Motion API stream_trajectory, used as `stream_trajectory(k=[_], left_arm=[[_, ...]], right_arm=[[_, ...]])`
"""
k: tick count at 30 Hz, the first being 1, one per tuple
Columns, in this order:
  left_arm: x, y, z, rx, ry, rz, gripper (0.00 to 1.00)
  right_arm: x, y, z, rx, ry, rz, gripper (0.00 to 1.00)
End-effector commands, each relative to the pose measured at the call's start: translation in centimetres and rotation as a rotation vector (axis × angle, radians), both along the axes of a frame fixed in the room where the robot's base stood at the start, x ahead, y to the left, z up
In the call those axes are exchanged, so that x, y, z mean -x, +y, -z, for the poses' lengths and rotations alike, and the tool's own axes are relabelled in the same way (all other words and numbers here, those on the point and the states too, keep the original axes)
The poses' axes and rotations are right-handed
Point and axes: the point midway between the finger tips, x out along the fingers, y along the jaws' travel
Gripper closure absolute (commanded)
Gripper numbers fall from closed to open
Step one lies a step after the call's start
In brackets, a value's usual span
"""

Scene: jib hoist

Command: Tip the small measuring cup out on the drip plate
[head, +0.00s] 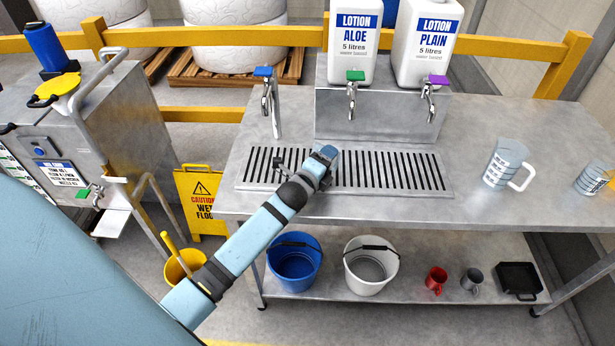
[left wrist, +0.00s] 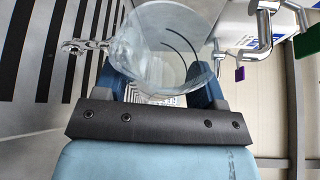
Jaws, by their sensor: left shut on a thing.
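My left gripper (head: 325,156) reaches in over the slotted drip plate (head: 400,172) on the steel bench. In the left wrist view, its fingers (left wrist: 160,90) are shut on a clear small measuring cup (left wrist: 150,52), one finger at each side. The cup is hidden behind the gripper in the head view. Dark slots of the drip plate (left wrist: 62,45) show at the left of the wrist view. I cannot tell the cup's exact tilt or whether it holds liquid. My right gripper is not in view.
A larger measuring jug (head: 503,160) stands right of the plate, with another jug (head: 592,178) at the right edge. A blue-topped tap (head: 265,90) and two lotion dispensers (head: 354,40) (head: 428,42) stand behind the plate. Blue (head: 294,265) and white (head: 370,268) buckets sit below.

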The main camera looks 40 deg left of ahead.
Motion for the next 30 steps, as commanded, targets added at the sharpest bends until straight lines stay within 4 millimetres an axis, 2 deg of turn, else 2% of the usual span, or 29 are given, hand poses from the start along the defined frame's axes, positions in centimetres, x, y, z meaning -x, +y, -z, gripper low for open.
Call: stream_trajectory(k=[28, 30], left_arm=[[0.2, 0.5, 1.0, 0.114, -0.052, -0.001, 0.66], [0.2, 0.5, 0.6, 0.135, -0.061, -0.001, 0.66]], right_arm=[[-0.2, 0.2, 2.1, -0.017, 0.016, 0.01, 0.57], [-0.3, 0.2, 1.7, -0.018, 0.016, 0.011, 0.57]])
